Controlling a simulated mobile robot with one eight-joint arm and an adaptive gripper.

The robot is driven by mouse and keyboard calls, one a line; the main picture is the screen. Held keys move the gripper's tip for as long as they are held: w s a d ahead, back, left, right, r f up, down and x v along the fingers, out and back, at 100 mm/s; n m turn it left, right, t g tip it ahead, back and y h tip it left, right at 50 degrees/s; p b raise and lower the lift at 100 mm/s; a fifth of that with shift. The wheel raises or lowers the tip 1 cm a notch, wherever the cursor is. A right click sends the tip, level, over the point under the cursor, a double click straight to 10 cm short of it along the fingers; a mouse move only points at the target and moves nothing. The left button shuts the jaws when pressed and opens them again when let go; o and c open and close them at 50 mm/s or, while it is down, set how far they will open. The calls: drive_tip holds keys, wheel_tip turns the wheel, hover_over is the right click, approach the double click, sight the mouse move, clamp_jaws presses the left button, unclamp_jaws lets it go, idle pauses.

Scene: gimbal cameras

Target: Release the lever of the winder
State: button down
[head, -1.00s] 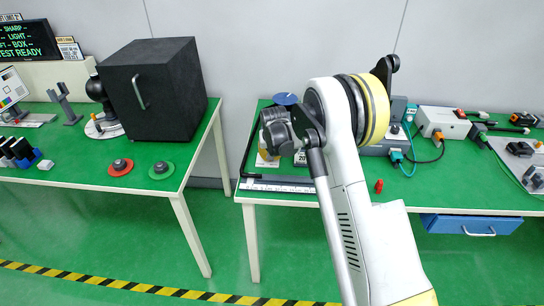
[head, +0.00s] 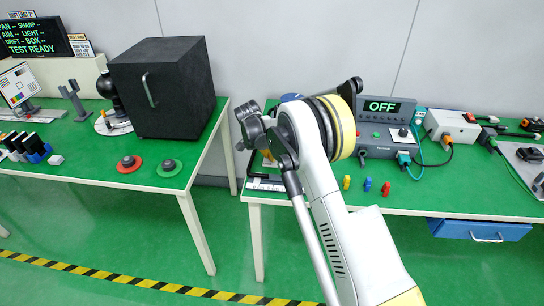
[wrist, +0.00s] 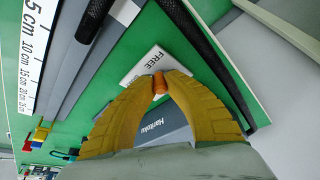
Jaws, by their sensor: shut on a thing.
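My gripper (wrist: 159,84) shows in the wrist view as two yellow fingers shut on a small orange piece at their tips. The orange piece (wrist: 160,83) looks like the lever's end, but I cannot tell for sure. A grey-blue body marked "Haritoku" (wrist: 172,124) lies beyond the fingers, partly hidden by them; it may be the winder. A white label reading "FREE" (wrist: 141,70) is beside the fingertips. In the head view my arm hides the fingers and most of the spot they work at.
A grey unit with an "OFF" display (head: 382,107) stands on the right table, with yellow, blue and red pegs (head: 367,184) before it. A white ruler (wrist: 34,50) and black bars (wrist: 93,20) lie near the gripper. A black box (head: 180,90) stands on the left table.

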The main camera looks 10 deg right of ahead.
drive_tip(key=shift+w+m, duration=0.15)
drive_tip(key=shift+m, duration=0.35)
drive_tip(key=c, duration=1.4)
unclamp_jaws()
drive_tip(key=shift+d, duration=0.1)
drive_tip(key=shift+a+r, duration=0.25)
drive_tip(key=shift+r, duration=0.05)
drive_tip(key=v, duration=1.1)
drive_tip(key=shift+w+r, duration=0.15)
drive_tip(key=shift+r, duration=0.05)
drive_tip(key=shift+a, duration=0.1)
